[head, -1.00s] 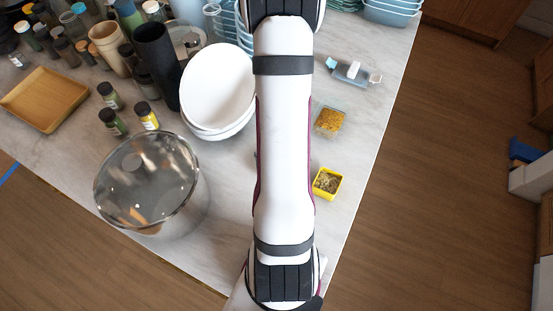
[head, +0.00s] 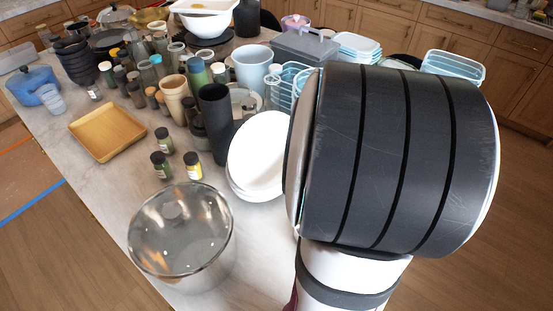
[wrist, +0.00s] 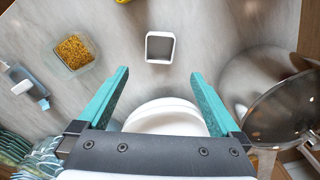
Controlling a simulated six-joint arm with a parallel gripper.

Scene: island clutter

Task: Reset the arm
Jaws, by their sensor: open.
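My gripper (wrist: 160,74) shows in the wrist view with its two teal fingers spread wide and nothing between them. It is above the counter (wrist: 215,30), pointing down. A small white square dish (wrist: 159,47) with a grey inside lies just beyond the fingertips in the picture. The stacked white bowls (wrist: 165,117) show between and behind the fingers. In the head view, my arm fills the right side and the gripper is hidden.
A glass-lidded pot (head: 180,232) and white bowls (head: 259,155) stand left of my arm. Several jars and cups crowd the counter behind, near a wooden tray (head: 107,130). A container of orange bits (wrist: 74,51) lies left in the wrist view.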

